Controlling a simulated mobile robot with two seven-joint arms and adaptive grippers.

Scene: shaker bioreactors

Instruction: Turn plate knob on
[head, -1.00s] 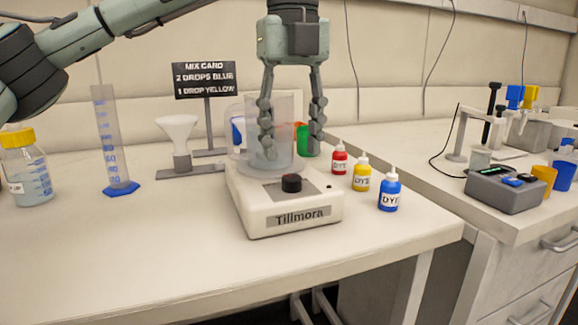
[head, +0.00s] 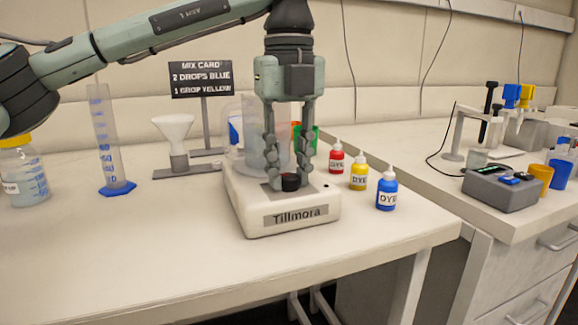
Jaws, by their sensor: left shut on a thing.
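The white stirring plate labelled Tillmora (head: 255,217) stands on the bench. Its black knob (head: 291,182) is on the top near the front edge. My left gripper (head: 290,181) points straight down, with its two fingertips at either side of the knob, shut on it. A clear beaker (head: 249,150) stands on the plate behind the gripper, partly hidden by the fingers. My right gripper is not in view.
Red (head: 336,160), yellow (head: 359,174) and blue (head: 387,192) dye bottles stand right of the plate. A mix card sign (head: 201,79), a funnel on a stand (head: 174,138) and a measuring cylinder (head: 109,140) stand to the left. The bench front is clear.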

